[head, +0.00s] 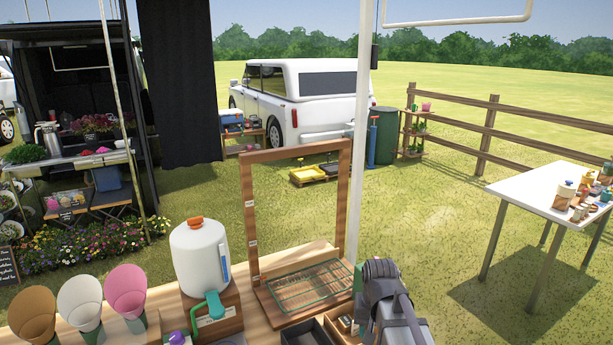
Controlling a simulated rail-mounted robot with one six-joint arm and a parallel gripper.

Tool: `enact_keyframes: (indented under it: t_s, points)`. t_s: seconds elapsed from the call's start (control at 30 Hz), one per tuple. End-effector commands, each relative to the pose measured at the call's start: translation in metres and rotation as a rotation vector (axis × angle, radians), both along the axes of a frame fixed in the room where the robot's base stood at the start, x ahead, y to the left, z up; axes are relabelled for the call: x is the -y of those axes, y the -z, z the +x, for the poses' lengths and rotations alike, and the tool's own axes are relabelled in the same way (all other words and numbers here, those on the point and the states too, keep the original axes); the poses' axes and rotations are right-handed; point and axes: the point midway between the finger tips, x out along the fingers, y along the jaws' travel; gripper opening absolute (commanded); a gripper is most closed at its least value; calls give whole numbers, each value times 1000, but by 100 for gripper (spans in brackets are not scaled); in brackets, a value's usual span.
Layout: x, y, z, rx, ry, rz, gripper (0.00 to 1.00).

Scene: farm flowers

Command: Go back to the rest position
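A grey and dark jointed part of my own arm shows at the lower right of the wooden counter (160,297), in front of the wooden frame stand. The fingers of my gripper do not show in this view, so I cannot see whether they are open or hold anything.
A white dispenser (198,258) with an orange cap stands on a wooden block. Brown (32,312), white (80,303) and pink (126,291) cones stand at the left. A wooden frame (249,222) with a green wire rack (312,286) is close to my arm. A white pole (361,130) rises behind.

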Motion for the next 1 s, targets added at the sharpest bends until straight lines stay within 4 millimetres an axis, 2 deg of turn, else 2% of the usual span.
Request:
enact_keyframes:
  t_s: [0.03,0.1,0.2,1.0]
  points:
    - [0,0,-47,0,-90,0,39]
    - [0,0,-82,1,-170,0,39]
    - [0,0,-104,1,-172,0,39]
    - [0,0,-102,0,-168,0,39]
